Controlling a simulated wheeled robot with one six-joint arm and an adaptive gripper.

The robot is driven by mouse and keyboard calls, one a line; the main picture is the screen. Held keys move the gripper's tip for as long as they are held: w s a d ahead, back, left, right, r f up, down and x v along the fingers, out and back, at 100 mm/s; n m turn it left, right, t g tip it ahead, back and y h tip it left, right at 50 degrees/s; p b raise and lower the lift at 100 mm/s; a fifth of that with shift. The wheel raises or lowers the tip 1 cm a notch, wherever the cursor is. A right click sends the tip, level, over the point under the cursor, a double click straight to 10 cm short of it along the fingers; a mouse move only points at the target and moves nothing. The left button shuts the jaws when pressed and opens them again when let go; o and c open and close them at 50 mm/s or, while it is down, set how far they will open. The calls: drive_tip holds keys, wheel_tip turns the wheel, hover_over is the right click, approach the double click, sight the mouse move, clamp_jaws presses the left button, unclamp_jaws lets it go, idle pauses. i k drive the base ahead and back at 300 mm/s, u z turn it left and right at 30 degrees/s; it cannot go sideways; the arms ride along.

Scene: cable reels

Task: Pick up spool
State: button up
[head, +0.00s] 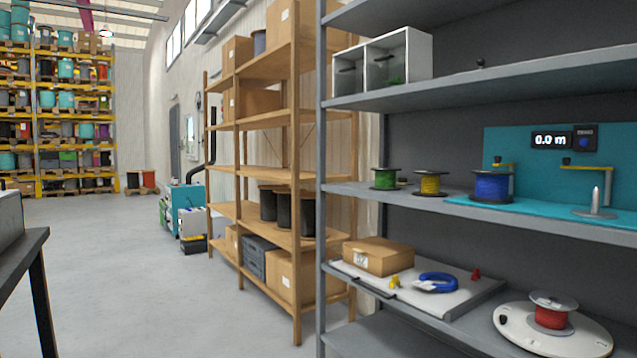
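Several cable spools stand on the grey shelf unit at the right of the head view. On the middle shelf are a green spool (384,179), a yellow spool (430,184) and a blue spool (491,186), all upright. The blue one stands by a teal panel with a measuring device. On the lower shelf a red spool (552,312) stands on a round white turntable (508,323). The frame does not show which spool the task means. My gripper is not in view.
The grey shelf (352,187) has uprights at its left. A cardboard box (378,257) and a blue cable coil (437,282) lie on a white tray (448,309). A wooden rack (298,215) stands behind. A dark table (30,262) is at far left. The floor between is clear.

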sight(385, 178)
drive_tip(key=u, duration=0.7)
drive_tip(key=i, duration=0.75)
drive_tip(key=u, duration=0.55)
drive_tip(key=i, duration=1.25)
drive_tip(key=z, duration=1.2)
drive_tip(key=i, duration=0.75)
drive_tip(key=z, duration=0.75)
